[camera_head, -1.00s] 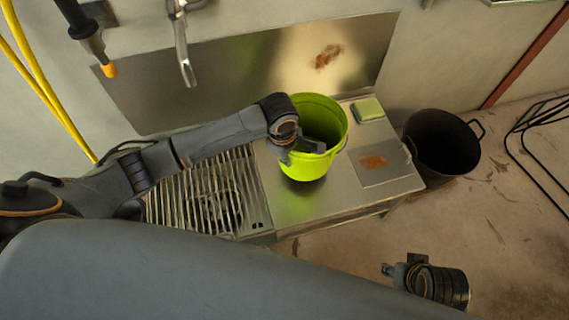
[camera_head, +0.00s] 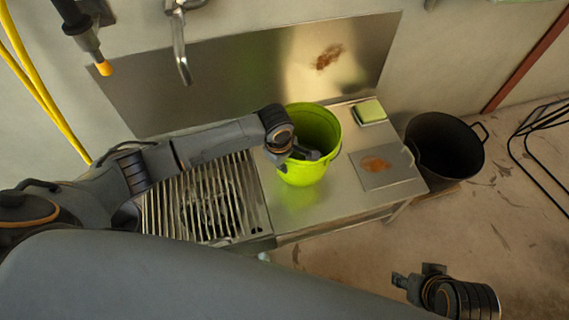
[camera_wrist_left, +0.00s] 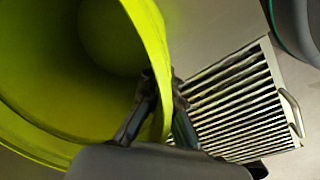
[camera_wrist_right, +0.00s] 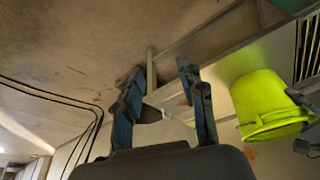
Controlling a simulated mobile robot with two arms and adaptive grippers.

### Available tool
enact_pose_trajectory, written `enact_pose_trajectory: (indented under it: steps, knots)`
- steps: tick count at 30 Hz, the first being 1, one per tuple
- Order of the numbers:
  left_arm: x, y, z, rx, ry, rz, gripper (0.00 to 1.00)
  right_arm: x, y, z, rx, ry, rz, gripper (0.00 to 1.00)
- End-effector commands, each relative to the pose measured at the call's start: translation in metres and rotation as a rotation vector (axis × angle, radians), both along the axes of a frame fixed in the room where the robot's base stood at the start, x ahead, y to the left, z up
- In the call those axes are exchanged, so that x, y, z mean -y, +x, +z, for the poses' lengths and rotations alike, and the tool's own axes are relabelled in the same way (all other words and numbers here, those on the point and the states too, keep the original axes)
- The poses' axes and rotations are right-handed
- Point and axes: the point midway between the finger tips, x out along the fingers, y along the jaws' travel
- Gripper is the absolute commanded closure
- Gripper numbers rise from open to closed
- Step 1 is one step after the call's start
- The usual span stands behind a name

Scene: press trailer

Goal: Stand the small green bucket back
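The small green bucket (camera_head: 305,174) stands upright on the steel bench (camera_head: 338,195), to the right of the slatted grate, or just above it; I cannot tell if its base fully touches. My left gripper (camera_head: 308,155) is at the bucket's near left rim. In the left wrist view, the left fingers (camera_wrist_left: 165,92) straddle the wall of the bucket (camera_wrist_left: 60,70), one inside and one outside, closed on the rim. My right gripper (camera_wrist_right: 160,85) is open and empty, low in front of the bench; the bucket (camera_wrist_right: 258,100) shows to its right in the right wrist view.
The slatted grate (camera_head: 205,200) fills the bench's left part. A green sponge (camera_head: 370,111) and a rust-stained plate (camera_head: 377,164) lie right of the bucket. A black bucket (camera_head: 446,147) stands on the floor at the right. A tap (camera_head: 180,45) hangs above the back panel.

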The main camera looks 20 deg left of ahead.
Motion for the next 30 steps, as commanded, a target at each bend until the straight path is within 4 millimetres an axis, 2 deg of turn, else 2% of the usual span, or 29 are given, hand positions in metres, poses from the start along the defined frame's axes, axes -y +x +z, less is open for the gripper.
enact_pose_trajectory:
  steps: [1, 3, 4, 14, 17, 22, 24, 30]
  knots:
    - [0.0, 0.0, 0.0, 0.0, 0.0, 0.0, 0.9, 0.0, 0.0, 0.0, 0.0, 0.0, 0.0, 0.6]
    - [0.0, 0.0, 0.0, 0.0, 0.0, 0.0, 0.75, 0.0, 0.0, 0.0, 0.0, 0.0, 0.0, 0.6]
    - [0.0, 0.0, 0.0, 0.0, 0.0, 0.0, 0.72, 0.0, 0.0, 0.0, 0.0, 0.0, 0.0, 0.6]
    - [0.0, 0.0, 0.001, 0.001, 0.0, 0.0, 0.72, 0.0, 0.0, -0.001, 0.0, 0.0, 0.0, 0.6]
    - [0.0, -0.001, 0.013, 0.0, -0.001, 0.0, 0.72, 0.0, 0.0, 0.004, -0.002, 0.0, 0.0, 0.6]
    - [-0.002, -0.005, 0.044, 0.0, -0.001, 0.001, 0.72, 0.0, 0.001, 0.016, 0.004, 0.002, 0.0, 0.6]
    - [-0.002, -0.006, 0.058, 0.001, -0.002, 0.001, 0.72, -0.001, 0.008, -0.005, -0.011, 0.0, 0.0, 0.6]
    - [-0.004, -0.011, 0.087, 0.001, -0.001, 0.0, 0.72, -0.003, 0.015, -0.041, -0.032, 0.0, 0.004, 0.6]
